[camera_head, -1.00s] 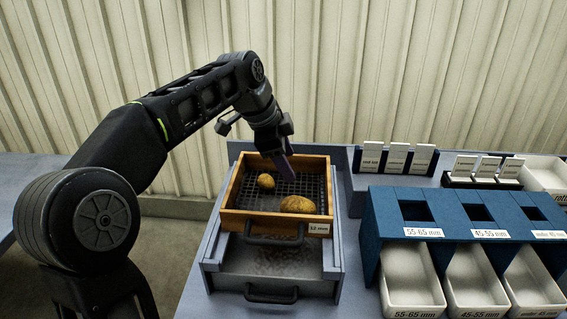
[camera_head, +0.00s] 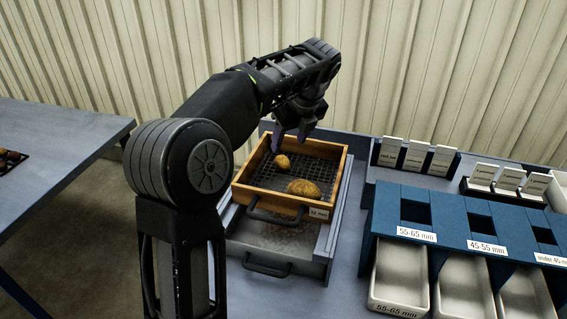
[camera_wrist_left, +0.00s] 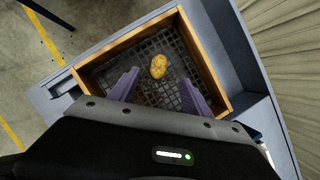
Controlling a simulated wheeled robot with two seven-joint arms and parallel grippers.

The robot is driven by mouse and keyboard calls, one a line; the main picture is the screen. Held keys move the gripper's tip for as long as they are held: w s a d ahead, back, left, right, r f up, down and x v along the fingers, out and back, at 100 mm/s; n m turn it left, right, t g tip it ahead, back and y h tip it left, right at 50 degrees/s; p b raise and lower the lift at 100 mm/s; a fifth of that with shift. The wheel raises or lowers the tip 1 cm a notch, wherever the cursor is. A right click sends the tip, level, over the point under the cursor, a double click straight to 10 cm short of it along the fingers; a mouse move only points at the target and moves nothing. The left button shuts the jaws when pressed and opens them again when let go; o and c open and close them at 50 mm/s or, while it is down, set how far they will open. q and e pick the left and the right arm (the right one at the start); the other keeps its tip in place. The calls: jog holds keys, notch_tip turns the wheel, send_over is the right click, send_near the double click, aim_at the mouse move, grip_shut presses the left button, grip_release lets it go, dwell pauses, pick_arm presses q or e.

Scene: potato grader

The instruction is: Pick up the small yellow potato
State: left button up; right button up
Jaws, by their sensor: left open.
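The small yellow potato (camera_head: 282,161) lies on the mesh of a wooden-framed sieve (camera_head: 243,188), near its back left part. A larger, longer potato (camera_head: 304,188) lies nearer the front right. My left gripper (camera_head: 290,136) is open and empty, its purple fingers pointing down just above and behind the small potato. In the left wrist view one potato (camera_wrist_left: 158,66) shows ahead of and between the spread fingers (camera_wrist_left: 157,90), apparently the small one; no second potato is visible there. My right gripper is in neither view.
The sieve's wooden walls surround the potatoes, above a grey drawer unit (camera_head: 265,238) with handles. To the right stand a blue sorting block (camera_head: 450,215) with labelled white bins (camera_head: 400,285) and card holders (camera_head: 415,158). Another table (camera_head: 60,140) is at left.

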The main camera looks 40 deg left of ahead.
aim_at(283, 158)
pick_arm(q)
jog(key=shift+x, duration=1.35)
jog(key=p+x, duration=0.1)
jog(key=x, duration=0.4)
jog(key=shift+f, duration=0.15)
jog(key=shift+s, duration=0.1)
jog(key=shift+c, duration=0.5)
grip_shut()
